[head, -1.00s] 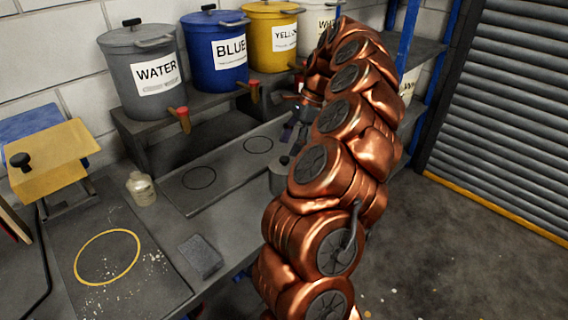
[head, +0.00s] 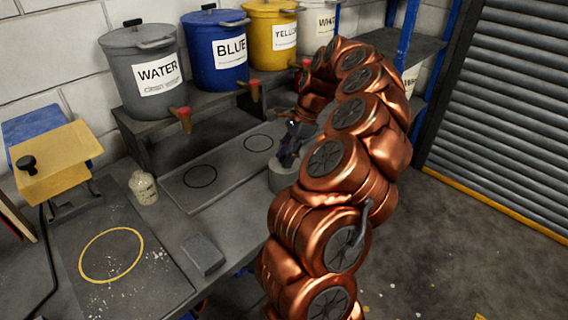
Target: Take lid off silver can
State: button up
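The silver can (head: 283,180) stands on the bench near its front edge, partly hidden behind my copper arm. Only its left side and part of its top show. My gripper (head: 287,158) is dark and points down at the top of the can, at or just above the lid. The fingertips are small and dark here, so I cannot tell whether they touch the lid or how far apart they are. The lid itself cannot be made out clearly.
A grey board with two black rings (head: 200,177) lies left of the can. Labelled buckets with taps, including WATER (head: 142,72) and BLUE (head: 216,50), stand on a shelf behind.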

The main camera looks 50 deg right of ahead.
aim_at(284, 158)
grip_shut()
jog(key=shift+r+b, duration=0.4)
jog(key=shift+r, duration=0.05)
jog(key=b+v, duration=0.1)
jog(key=v, duration=0.1)
jog(key=shift+s+r+b, duration=0.15)
jog(key=shift+r+b, duration=0.15)
jog(key=s+d+r, duration=0.1)
jog(key=s+d, duration=0.8)
jog(key=s, duration=0.2)
jog(key=shift+s+r+b, duration=0.3)
jog(key=shift+s+r, duration=0.05)
